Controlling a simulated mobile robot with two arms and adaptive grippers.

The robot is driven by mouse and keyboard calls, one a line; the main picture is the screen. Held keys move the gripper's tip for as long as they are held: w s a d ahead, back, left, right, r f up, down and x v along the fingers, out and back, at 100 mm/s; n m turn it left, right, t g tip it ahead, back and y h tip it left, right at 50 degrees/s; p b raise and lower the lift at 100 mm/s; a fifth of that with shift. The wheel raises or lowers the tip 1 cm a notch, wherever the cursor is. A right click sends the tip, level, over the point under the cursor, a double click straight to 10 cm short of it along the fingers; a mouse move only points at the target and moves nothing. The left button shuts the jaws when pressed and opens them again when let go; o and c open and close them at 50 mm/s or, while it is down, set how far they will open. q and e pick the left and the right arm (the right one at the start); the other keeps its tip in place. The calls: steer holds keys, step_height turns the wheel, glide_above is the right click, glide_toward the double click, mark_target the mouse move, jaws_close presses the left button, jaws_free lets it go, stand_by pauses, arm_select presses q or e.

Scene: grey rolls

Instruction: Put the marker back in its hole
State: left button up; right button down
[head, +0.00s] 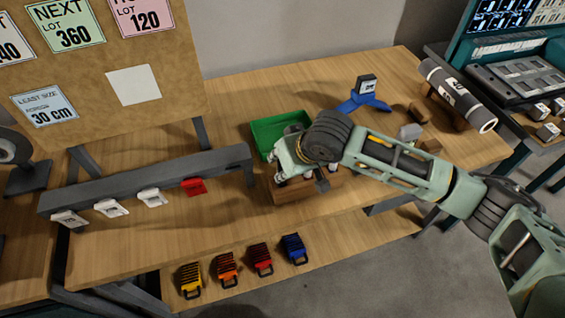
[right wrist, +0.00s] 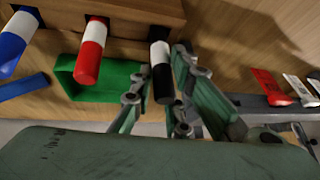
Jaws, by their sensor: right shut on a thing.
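My right gripper (head: 301,177) is over the wooden block (head: 305,193) on the table. In the right wrist view, my right gripper (right wrist: 161,73) is shut on a black marker (right wrist: 162,75) with a white band. The marker's far end meets the edge of the wooden block (right wrist: 130,28); I cannot tell whether it is in a hole. A red and white marker (right wrist: 91,52) and a blue and white marker (right wrist: 15,45) stand in the block beside it. In the head view my gripper hides the markers. My left gripper is not in view.
A green tray (head: 265,137) lies behind the block. A dark rail (head: 150,180) with white tags and a red tag (head: 194,186) runs to the left. A blue stand (head: 362,103) and a dark roll (head: 457,95) are at the right. The tabletop in front is mostly clear.

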steer(key=shift+f, duration=0.75)
steer(key=c, duration=1.6)
jaws_free()
steer(key=v, duration=1.2)
